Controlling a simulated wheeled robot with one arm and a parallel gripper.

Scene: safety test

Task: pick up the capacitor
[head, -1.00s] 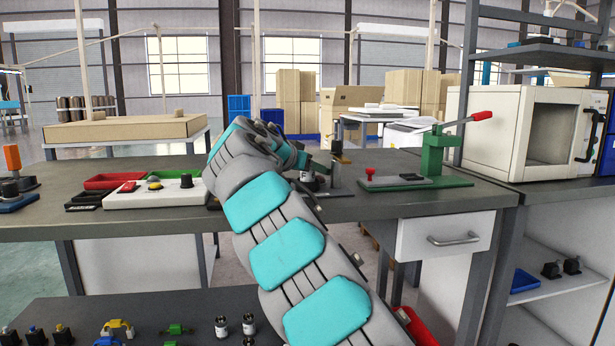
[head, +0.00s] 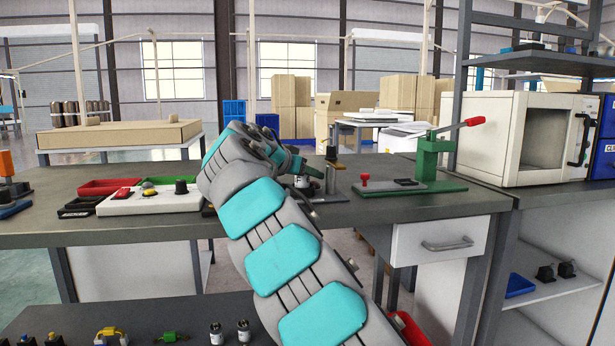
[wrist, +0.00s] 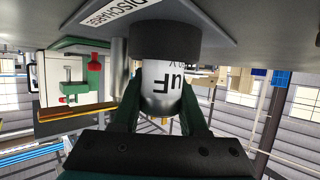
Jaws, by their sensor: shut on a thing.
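The capacitor is a silver-white cylinder with "uF" lettering (wrist: 165,85) and a black band at one end. My gripper (wrist: 160,100) is shut on it, one green finger on each side, in the wrist view. The wrist view is upside down, with the black end towards a grey plate marked "DISCHARGE" (wrist: 95,14). I cannot tell whether that end touches the plate. In the head view the held capacitor (head: 302,182) shows small at the far end of my arm, partly hidden by my gripper. Two similar cylinders (head: 216,333) (head: 243,330) stand on the lower dark surface.
A metal post (head: 331,178) stands just right of my gripper. A green lever press (head: 432,160) with a red handle is further right on the workbench (head: 130,225). A white control panel (head: 150,200) and red tray (head: 108,186) lie left. A white oven (head: 510,140) stands at right.

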